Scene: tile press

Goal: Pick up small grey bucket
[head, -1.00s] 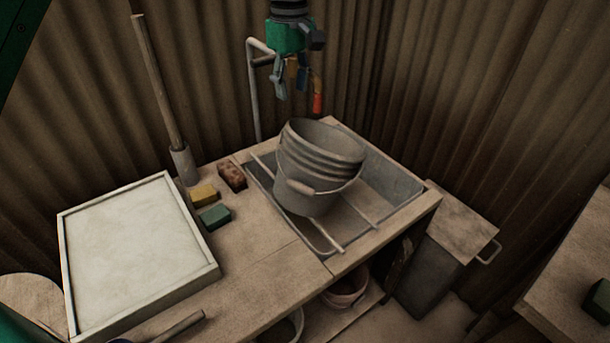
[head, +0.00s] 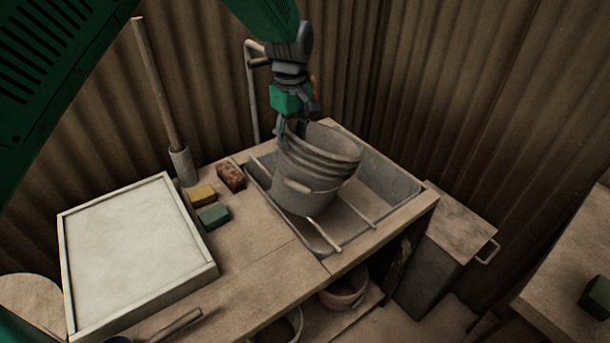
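The grey bucket (head: 306,181) stands a little tilted on thin rods across the sink (head: 389,197). My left gripper (head: 291,135) points down at the bucket's back-left rim. Its fingers overlap the rim in the picture; one shows by the outer side and the other near the opening. I cannot tell whether they touch or close on it. My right gripper is not in view.
A tap pipe (head: 252,95) rises behind the sink. Left of it are a brown brick (head: 231,177), a yellow sponge (head: 201,195), a green block (head: 213,216) and a white framed board (head: 138,255). More buckets (head: 345,290) stand below the bench. Corrugated walls are close behind.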

